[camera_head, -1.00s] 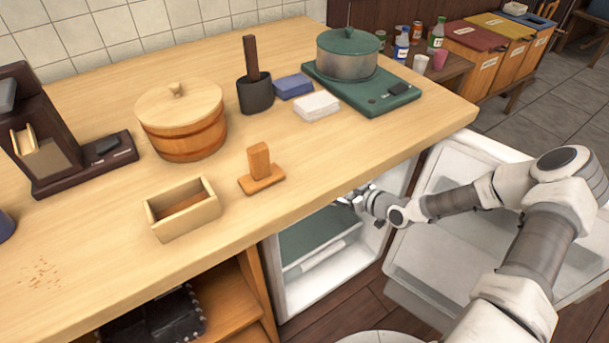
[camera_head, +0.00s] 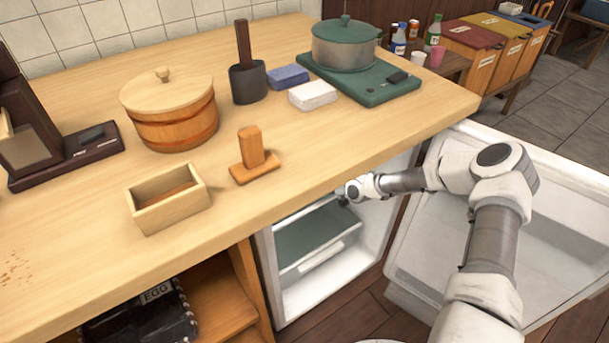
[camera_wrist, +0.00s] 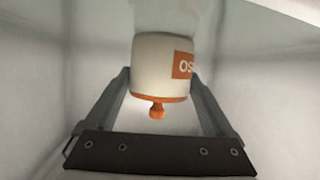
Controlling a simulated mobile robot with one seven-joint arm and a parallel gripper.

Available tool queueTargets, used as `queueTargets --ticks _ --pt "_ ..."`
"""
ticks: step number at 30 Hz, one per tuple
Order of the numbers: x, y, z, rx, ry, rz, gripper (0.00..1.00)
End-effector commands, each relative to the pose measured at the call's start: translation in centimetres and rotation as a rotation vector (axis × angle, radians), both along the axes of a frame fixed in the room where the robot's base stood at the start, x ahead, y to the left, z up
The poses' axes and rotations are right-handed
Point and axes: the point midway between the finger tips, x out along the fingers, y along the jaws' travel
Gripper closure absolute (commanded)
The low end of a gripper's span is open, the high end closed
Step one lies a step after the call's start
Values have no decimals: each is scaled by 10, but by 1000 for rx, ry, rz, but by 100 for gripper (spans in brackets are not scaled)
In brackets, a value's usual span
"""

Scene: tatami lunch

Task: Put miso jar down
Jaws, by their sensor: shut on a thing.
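The miso jar (camera_wrist: 155,62) shows in the wrist view as a white, rounded jar with an orange label, an orange rim line and an orange knob at the picture's lower side. My gripper (camera_wrist: 157,78) is shut on it, one finger on each side. In the head view my gripper (camera_head: 343,194) reaches into the open white fridge (camera_head: 378,235) under the counter, near its upper opening. The jar is hidden there by the counter edge and my wrist. I cannot tell whether the jar touches a shelf.
The fridge door (camera_head: 420,235) stands open to the right, close to my arm. A greenish shelf or drawer (camera_head: 312,240) lies inside the fridge. The wooden counter (camera_head: 300,150) is above, holding a lidded wooden tub (camera_head: 175,128), a wooden box (camera_head: 150,217) and a green pot (camera_head: 345,50).

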Motion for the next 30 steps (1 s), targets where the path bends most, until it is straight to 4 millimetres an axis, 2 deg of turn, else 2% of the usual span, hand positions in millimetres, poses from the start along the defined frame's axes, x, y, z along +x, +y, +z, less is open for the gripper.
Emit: queueTargets --ticks 10,11,12,22,26,30 --pt "1 1 -1 2 -4 0 100" --pt "0 0 -2 0 -1 1 7" --pt "0 0 -2 0 -1 1 0" --pt "-1 -2 3 0 -2 -1 0" --pt "-14 -14 12 -1 -1 -1 0" --pt "-35 -33 25 -1 0 -2 0"
